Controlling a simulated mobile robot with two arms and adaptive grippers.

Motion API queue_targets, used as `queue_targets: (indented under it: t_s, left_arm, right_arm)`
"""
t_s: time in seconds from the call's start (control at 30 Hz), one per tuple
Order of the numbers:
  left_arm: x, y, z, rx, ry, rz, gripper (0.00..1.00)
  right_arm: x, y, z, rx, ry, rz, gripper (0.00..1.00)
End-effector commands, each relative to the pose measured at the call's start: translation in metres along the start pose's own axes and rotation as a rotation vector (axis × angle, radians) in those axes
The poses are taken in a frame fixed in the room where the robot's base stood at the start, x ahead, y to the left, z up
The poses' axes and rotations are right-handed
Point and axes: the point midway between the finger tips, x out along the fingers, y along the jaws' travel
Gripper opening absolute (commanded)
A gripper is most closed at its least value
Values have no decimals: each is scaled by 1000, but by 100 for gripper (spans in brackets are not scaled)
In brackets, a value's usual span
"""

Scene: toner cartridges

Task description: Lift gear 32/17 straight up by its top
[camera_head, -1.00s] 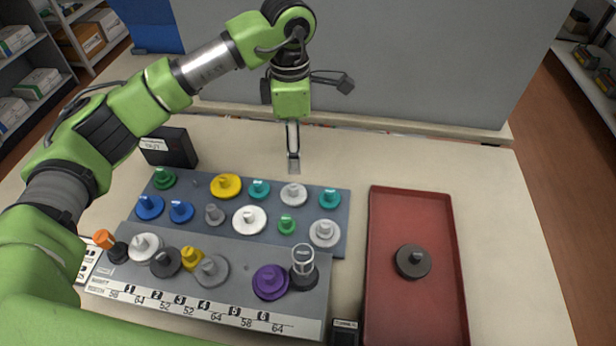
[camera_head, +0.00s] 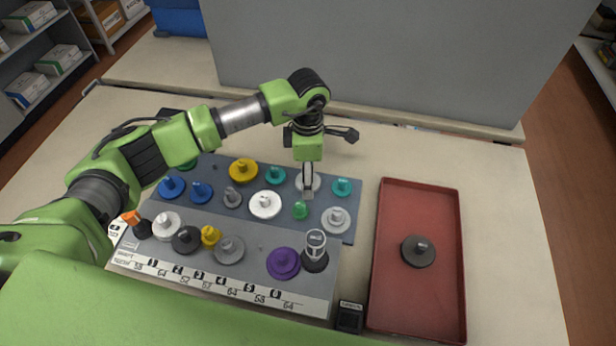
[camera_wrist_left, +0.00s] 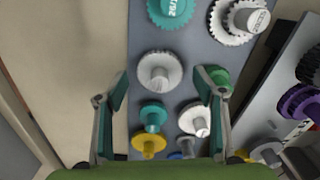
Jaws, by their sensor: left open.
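Gears stand upright on pegs on a blue-grey board (camera_head: 325,228). I cannot read a 32/17 mark on any top. My left gripper (camera_head: 307,194) points down over the back row, in front of a light grey gear (camera_head: 315,184) that it partly hides. In the left wrist view this grey gear (camera_wrist_left: 160,71) with a raised hub lies between the two open fingertips of the left gripper (camera_wrist_left: 163,84), below them and untouched as far as I can tell. A small green gear (camera_wrist_left: 218,77) is partly behind one finger. My right gripper is not in view.
Close neighbours are a teal gear (camera_head: 342,186), another teal gear (camera_head: 275,174), a white gear (camera_head: 265,204) and a grey gear (camera_head: 336,219). A front board (camera_head: 200,272) holds more gears. A red tray (camera_head: 420,300) with one dark gear (camera_head: 419,251) stands at right.

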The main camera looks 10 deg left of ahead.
Motion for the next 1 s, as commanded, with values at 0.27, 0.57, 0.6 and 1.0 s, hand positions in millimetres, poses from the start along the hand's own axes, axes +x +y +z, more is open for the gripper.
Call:
queue_targets:
  t_s: [0.27,0.57,0.6,1.0]
  left_arm:
    - [4,0,0,1,-1,2,63]
    - [4,0,0,0,-1,2,22]
    - [4,0,0,0,-1,2,22]
    - [-14,2,1,1,-2,4,22]
  right_arm:
    - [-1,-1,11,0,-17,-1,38]
    - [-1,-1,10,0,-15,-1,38]
    - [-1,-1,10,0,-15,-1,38]
    - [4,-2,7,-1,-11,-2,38]
